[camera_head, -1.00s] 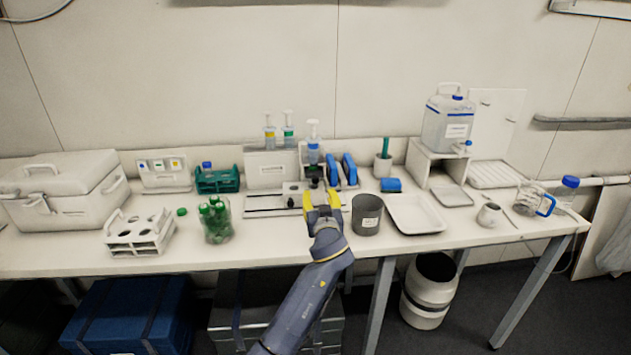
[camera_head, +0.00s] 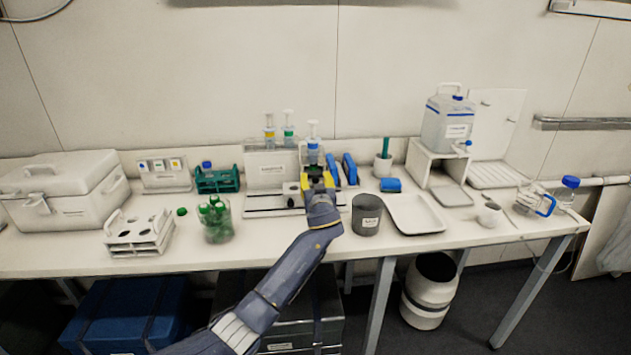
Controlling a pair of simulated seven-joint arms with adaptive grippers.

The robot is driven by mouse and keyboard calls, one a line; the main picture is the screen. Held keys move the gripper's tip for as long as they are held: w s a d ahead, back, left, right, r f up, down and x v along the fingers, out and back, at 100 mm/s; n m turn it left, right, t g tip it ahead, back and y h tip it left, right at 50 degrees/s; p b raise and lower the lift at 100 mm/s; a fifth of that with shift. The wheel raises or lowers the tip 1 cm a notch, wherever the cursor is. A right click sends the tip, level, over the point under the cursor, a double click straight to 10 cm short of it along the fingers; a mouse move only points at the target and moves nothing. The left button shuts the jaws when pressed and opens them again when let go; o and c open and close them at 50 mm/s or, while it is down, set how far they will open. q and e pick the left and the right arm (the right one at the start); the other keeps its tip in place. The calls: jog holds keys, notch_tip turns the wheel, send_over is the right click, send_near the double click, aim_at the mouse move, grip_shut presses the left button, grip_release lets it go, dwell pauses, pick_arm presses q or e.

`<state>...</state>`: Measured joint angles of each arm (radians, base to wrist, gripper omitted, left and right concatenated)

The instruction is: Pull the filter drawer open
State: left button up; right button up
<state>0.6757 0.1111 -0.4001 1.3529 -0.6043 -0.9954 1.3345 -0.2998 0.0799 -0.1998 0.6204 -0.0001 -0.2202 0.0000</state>
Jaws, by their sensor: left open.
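A white instrument (camera_head: 268,170) with a labelled upright panel and syringe-like bottles on top stands at the back middle of the bench. A flat base with a low sliding part (camera_head: 265,203) lies in front of it. I cannot clearly pick out the filter drawer; my gripper covers the instrument's right front, where a dark knob showed earlier. My left gripper (camera_head: 320,174), with yellow fingers, is open at that spot, under the blue-banded syringe (camera_head: 313,150). Whether the fingers touch anything is too small to tell. My right gripper is out of view.
A dark grey cup (camera_head: 366,214) stands just right of my left wrist, with a white tray (camera_head: 415,214) beyond. Blue blocks (camera_head: 349,169) stand close right of the gripper.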

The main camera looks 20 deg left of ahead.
pick_arm(q)
grip_shut()
dwell(0.3)
jog(key=shift+r, duration=0.1)
